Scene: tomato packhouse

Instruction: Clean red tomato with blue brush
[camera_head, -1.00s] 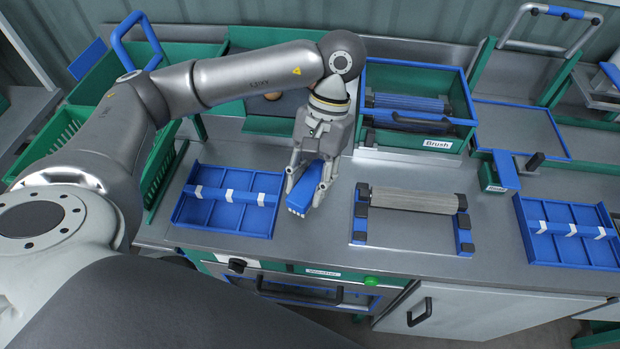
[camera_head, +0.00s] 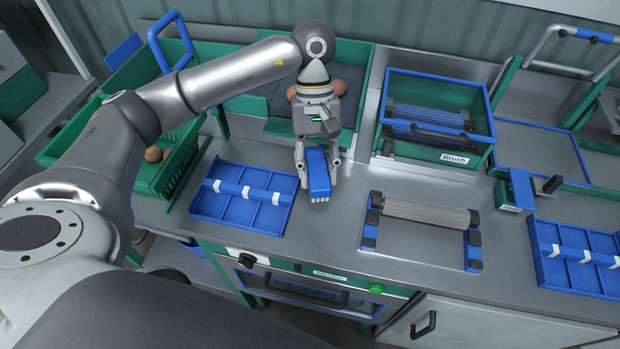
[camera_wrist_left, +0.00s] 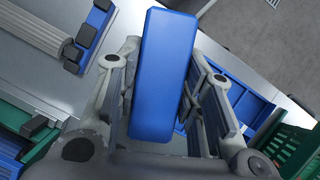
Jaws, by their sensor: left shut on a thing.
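My left gripper (camera_head: 318,184) is shut on the blue brush (camera_head: 317,168), above the steel worktop between the blue divided tray and the roller stand. The brush's pale bristle end points toward the front edge. In the left wrist view the blue brush (camera_wrist_left: 163,75) lies between the two fingers. Round reddish-brown tomatoes show behind the gripper in the dark bin: one at the right (camera_head: 339,87) and one at the left (camera_head: 291,93), partly hidden by my wrist. I cannot tell which is the red tomato. My right gripper is not in view.
A blue divided tray (camera_head: 213,212) lies left of the gripper. A roller stand (camera_head: 368,233) stands to the right, with the green "Brush" bin (camera_head: 425,152) behind it. A green basket (camera_head: 150,183) at the left holds brown round items. Another blue tray (camera_head: 592,279) lies far right.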

